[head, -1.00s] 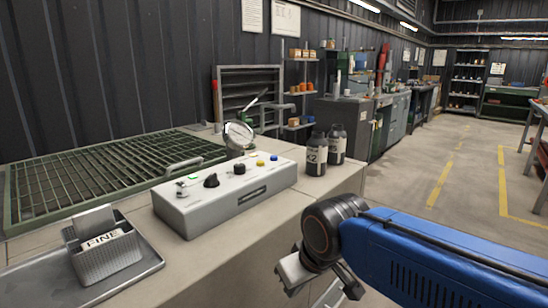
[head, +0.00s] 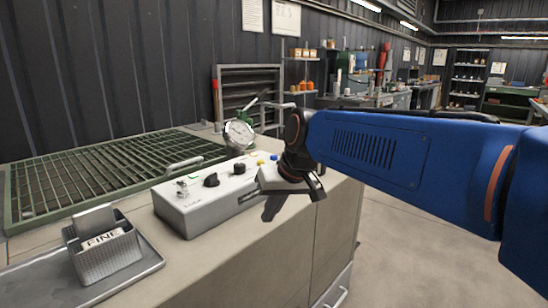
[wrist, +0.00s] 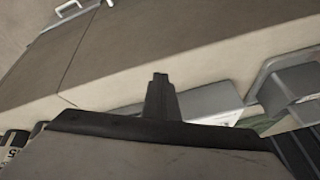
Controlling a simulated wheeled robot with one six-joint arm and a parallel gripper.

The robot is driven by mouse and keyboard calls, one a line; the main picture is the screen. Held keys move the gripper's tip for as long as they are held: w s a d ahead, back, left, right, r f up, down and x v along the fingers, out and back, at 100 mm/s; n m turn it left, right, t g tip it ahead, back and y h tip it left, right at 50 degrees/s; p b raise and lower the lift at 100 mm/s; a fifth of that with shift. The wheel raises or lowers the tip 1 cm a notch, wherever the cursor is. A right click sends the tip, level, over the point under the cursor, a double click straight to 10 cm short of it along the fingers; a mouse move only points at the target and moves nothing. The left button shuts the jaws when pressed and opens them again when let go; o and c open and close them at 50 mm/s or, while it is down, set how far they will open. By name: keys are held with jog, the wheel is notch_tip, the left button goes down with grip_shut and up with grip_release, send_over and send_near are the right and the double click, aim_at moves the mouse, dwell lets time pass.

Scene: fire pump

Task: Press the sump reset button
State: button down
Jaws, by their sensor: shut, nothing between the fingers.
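The grey control box (head: 205,206) sits on the bench. Labels are too small to read, so I cannot tell which control is the sump reset button. My gripper (head: 272,208) is shut and empty, pointing down in front of the box's right part and hiding some of it. In the wrist view, my closed fingers (wrist: 160,95) show with part of the box (wrist: 212,102) behind them.
A round gauge (head: 238,134) stands behind the box, and a green grating (head: 90,178) lies behind to the left. A FINE-labelled bin (head: 104,258) sits on a tray at the front left. Dark bottles (wrist: 12,145) show in the wrist view. The floor at right is open.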

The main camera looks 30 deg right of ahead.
jog(key=w+d+r+m, duration=0.1)
jog(key=w+d+r, duration=0.15)
jog(key=w, duration=0.25)
jog(key=w+d+r+t+y, duration=0.1)
jog(key=w+d+r, duration=0.1)
jog(key=w+r, duration=0.25)
jog(key=w+d+r+m, duration=0.1)
jog(key=w+d+r, duration=0.2)
jog(key=w, duration=0.3)
notch_tip(320, 180, up, 6)
jog(key=t+y, duration=0.1)
jog(key=t, duration=0.1)
send_over(277, 157)
jog(key=shift+w+f+m, duration=0.15)
jog(key=shift+m, duration=0.15)
jog(key=shift+f, duration=4.4)
jog(key=shift+f, duration=0.95)
jog(key=shift+r, duration=0.95)
jog(key=shift+r, duration=0.15)
